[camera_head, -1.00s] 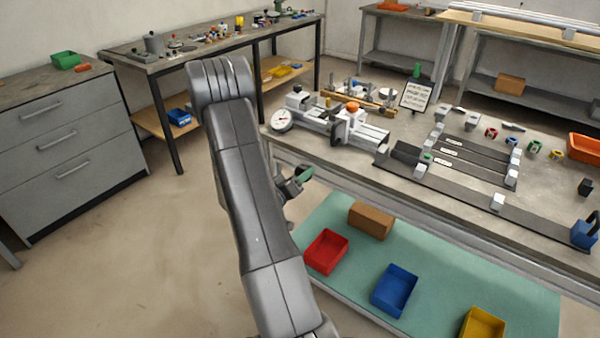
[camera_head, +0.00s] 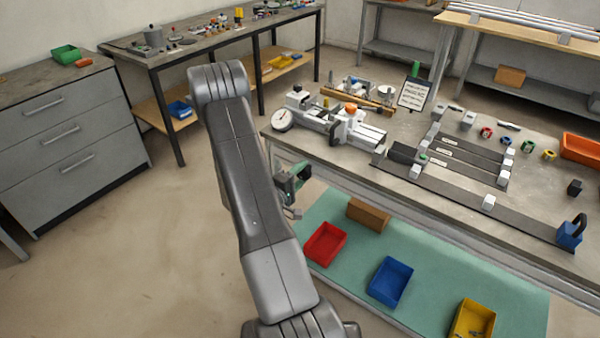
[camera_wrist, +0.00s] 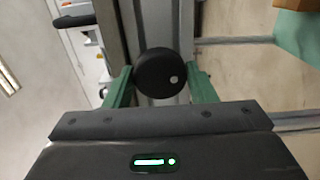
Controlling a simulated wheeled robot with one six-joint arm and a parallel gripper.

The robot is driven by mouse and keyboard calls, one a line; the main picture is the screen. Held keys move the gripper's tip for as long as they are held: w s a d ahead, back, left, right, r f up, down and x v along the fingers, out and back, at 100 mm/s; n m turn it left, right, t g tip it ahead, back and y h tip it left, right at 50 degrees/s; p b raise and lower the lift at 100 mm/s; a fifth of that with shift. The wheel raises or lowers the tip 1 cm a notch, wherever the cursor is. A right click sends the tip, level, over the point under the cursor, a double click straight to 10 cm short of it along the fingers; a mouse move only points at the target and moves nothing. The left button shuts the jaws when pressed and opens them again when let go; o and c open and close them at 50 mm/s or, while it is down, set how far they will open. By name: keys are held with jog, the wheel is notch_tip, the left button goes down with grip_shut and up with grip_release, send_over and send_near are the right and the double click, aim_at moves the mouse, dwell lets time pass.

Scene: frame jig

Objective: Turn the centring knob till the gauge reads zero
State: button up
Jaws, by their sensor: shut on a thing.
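The centring knob (camera_wrist: 157,72) is a round black knob with a pale dot on its right side, in the middle of the wrist view. My gripper (camera_wrist: 161,84) has its green fingers on either side of the knob and is shut on it. In the head view my gripper (camera_head: 294,184) shows beside my arm, at the bench's front edge; the knob cannot be made out there. The gauge (camera_head: 283,120) is a white round dial at the left end of the grey-and-white fixture (camera_head: 345,127). Its needle is too small to read.
The bench (camera_head: 440,205) carries a sign (camera_head: 413,94), dark rails with pale blocks, and a blue padlock-shaped thing (camera_head: 569,234). Below are a red bin (camera_head: 325,243), a blue bin (camera_head: 390,281) and a yellow bin (camera_head: 472,320). The floor left of my arm is clear.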

jog(key=shift+n, duration=0.6)
jog(key=o, duration=0.9)
jog(key=shift+o, duration=0.2)
jog(key=shift+s+a, duration=0.1)
jog(key=b+v, duration=0.1)
jog(key=v, duration=1.2)
jog(key=shift+s+a, duration=0.2)
jog(key=shift+s, duration=0.1)
jog(key=shift+w, duration=0.1)
